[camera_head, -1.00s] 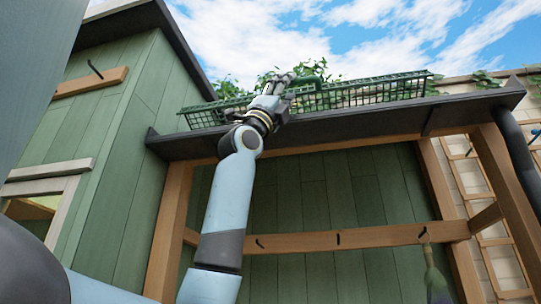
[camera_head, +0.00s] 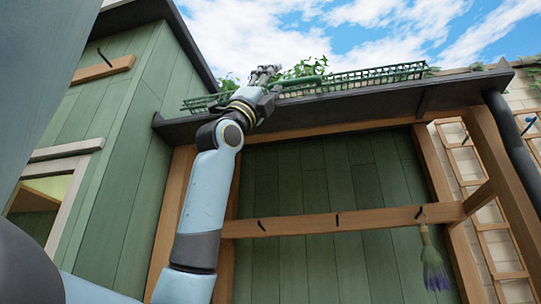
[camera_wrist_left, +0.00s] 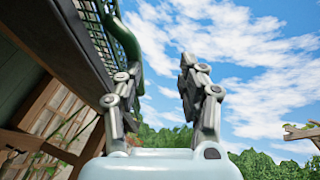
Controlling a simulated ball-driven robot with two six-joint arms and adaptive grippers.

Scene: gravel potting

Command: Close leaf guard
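The leaf guard (camera_head: 375,76) is a long green mesh panel along the top edge of the dark gutter and roof edge. Its green bar handle (camera_head: 303,82) shows just right of my left gripper (camera_head: 265,72). In the left wrist view, the mesh (camera_wrist_left: 92,25) and the curved green handle (camera_wrist_left: 124,38) are at upper left, beside the left finger. My left gripper (camera_wrist_left: 160,88) is open, with only sky visible between its fingers. I cannot tell whether a finger touches the handle. The guard's lower part is hidden behind the roof edge. My right gripper is not in view.
The dark roof edge (camera_head: 350,108) runs just under the guard. A green plank wall (camera_head: 120,150) stands at left. A wooden rail (camera_head: 330,223) with hooks and a hanging purple bundle (camera_head: 433,268) is below. Leafy plants (camera_head: 305,67) rise behind the guard. Open sky lies above.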

